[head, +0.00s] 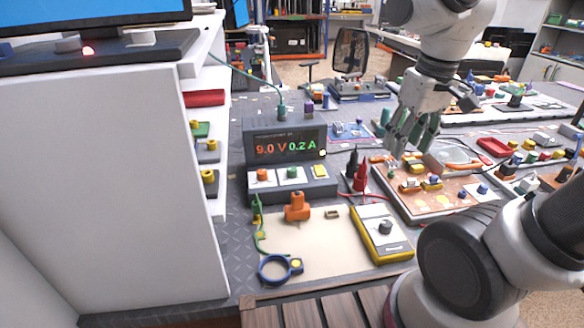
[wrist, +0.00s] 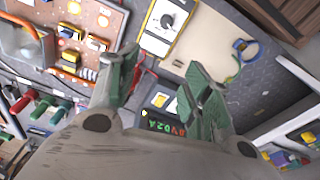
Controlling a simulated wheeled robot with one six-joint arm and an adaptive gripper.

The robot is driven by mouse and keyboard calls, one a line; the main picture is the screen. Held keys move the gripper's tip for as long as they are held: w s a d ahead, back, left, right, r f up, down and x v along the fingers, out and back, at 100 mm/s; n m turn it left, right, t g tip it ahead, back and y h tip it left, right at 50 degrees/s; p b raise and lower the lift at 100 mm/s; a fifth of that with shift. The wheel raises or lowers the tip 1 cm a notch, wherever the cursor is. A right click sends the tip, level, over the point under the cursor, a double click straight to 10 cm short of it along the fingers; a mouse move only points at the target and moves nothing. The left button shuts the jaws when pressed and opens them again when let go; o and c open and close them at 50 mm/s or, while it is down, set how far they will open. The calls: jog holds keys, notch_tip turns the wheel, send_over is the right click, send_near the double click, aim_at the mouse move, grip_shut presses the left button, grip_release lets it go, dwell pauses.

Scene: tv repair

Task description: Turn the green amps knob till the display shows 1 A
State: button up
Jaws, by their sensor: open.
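The dark grey power supply (head: 250,148) stands on the bench in the middle of the head view. Its display (head: 285,146) reads 9.0 V in orange and 0.2 A in green. The green amps knob (head: 292,172) sits on a white plate below the display, between the orange knob (head: 261,174) and a yellow button (head: 320,171). My gripper (head: 408,148) is open and empty, up to the right of the supply and apart from it. In the wrist view, part of the display (wrist: 165,126) shows between my gripper's fingers (wrist: 162,72); I cannot make out the green knob there.
Red and black probes (head: 361,177) stand just right of the supply. An orange part (head: 297,207) and a yellow multimeter (head: 381,234) lie in front. A circuit board (head: 440,205) lies to the right. A white cabinet (head: 130,170) rises on the left.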

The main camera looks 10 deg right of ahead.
jog(key=w+a+f+n+g, duration=0.2)
jog(key=w+a+f, duration=0.2)
jog(key=w+a, duration=0.25)
jog(key=n, duration=0.5)
send_over(292, 169)
jog(key=shift+t, duration=0.3)
notch_tip(292, 169, down, 8)
jog(key=shift+w+r, duration=0.1)
jog(key=shift+w, duration=0.05)
jog(key=shift+f, duration=0.25)
notch_tip(292, 169, down, 7)
jog(key=shift+f, duration=0.15)
jog(key=shift+c, duration=0.5)
jog(key=c, duration=1)
